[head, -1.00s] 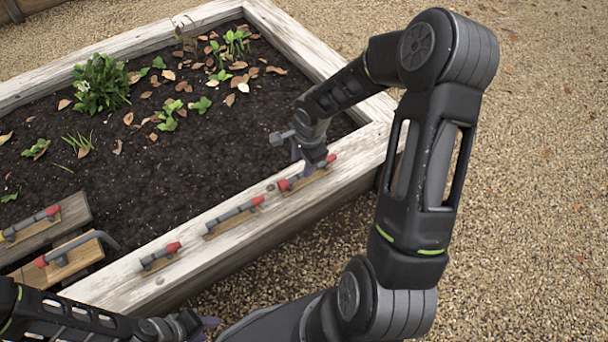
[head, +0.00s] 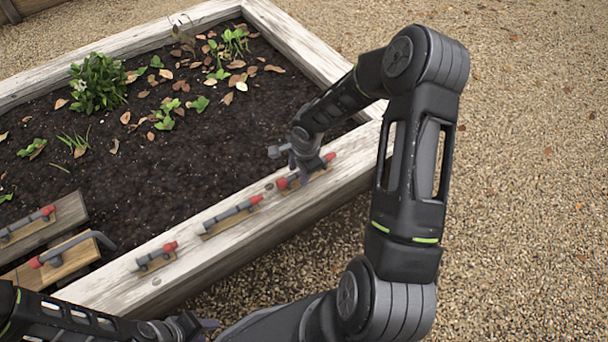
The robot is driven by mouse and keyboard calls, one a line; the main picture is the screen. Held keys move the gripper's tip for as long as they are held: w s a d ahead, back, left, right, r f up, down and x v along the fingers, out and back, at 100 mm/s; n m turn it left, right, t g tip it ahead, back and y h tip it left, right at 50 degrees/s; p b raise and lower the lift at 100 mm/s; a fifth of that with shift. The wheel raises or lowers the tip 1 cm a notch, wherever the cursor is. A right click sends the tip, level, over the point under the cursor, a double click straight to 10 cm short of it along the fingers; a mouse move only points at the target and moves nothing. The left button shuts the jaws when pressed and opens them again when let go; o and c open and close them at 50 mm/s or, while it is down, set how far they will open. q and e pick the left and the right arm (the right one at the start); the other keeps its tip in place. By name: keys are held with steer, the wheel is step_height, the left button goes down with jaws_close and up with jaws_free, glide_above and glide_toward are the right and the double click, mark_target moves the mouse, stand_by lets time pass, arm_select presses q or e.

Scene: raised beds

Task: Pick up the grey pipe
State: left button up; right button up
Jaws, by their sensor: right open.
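Several grey pipes with red ends lie on small wooden blocks. Along the bed's front rim are a short pipe (head: 154,257), a longer pipe (head: 230,217) and a far pipe (head: 290,181) by my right gripper. Two more, one straight (head: 28,224) and one bent (head: 80,243), lie on boards at the left. My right gripper (head: 306,176) is open and points down at the far pipe, hiding part of it; I cannot tell whether it touches. My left gripper (head: 208,326) is low at the bottom edge, away from the pipes; its jaws are unclear.
The raised bed has a pale wooden rim (head: 110,287) and holds dark soil (head: 150,190) with green plants (head: 98,82) and dry leaves. Gravel (head: 530,180) lies clear to the right.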

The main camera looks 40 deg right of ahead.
steer(key=shift+f, duration=0.1)
steer(key=shift+c, duration=0.4)
jaws_close()
stand_by(0.3)
